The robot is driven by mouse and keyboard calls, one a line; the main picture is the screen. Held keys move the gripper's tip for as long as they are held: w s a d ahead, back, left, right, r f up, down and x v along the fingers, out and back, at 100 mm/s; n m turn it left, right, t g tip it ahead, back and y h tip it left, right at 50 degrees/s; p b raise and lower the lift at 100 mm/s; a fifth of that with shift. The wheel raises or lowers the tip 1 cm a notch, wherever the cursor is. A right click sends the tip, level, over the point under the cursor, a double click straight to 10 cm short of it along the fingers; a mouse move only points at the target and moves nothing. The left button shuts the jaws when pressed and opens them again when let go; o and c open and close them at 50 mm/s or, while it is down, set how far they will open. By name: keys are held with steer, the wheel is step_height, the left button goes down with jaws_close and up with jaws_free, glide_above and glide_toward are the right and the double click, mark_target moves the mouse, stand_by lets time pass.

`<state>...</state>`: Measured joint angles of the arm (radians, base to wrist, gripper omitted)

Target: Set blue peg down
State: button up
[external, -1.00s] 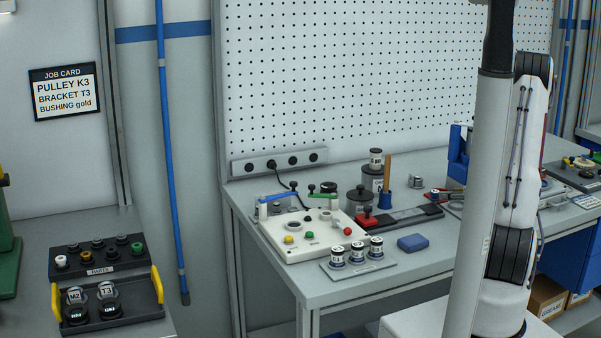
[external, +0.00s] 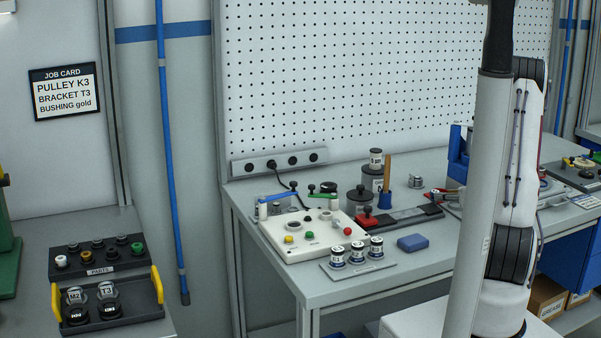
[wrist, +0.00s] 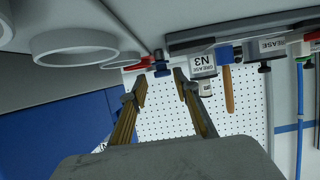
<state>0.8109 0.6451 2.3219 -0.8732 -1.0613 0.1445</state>
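My gripper (wrist: 160,85) shows in the wrist view, where the scene appears upside down. Its two fingers are apart. A small dark blue piece with a wider collar (wrist: 161,63) shows in the gap just beyond the fingertips; it looks like the blue peg, and I see no finger pressing on it. Its contact with the surface is hard to make out. In the external view my gripper is out of sight, and I cannot pick out the peg there.
Two pale rings (wrist: 75,45) are close at the upper left of the wrist view. A grease can marked N3 (wrist: 202,66) and a wooden-handled brush (wrist: 229,90) stand beyond. A blue block (external: 413,242) lies on the bench, with clear bench around it.

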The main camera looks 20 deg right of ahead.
steer(key=shift+f+x, duration=0.15)
steer(key=shift+x, duration=1.15)
steer(key=shift+f+x, duration=0.15)
steer(key=shift+x, duration=1.15)
steer(key=shift+s+a, duration=0.1)
steer(key=shift+a, duration=0.05)
steer(key=shift+c, duration=0.3)
jaws_close()
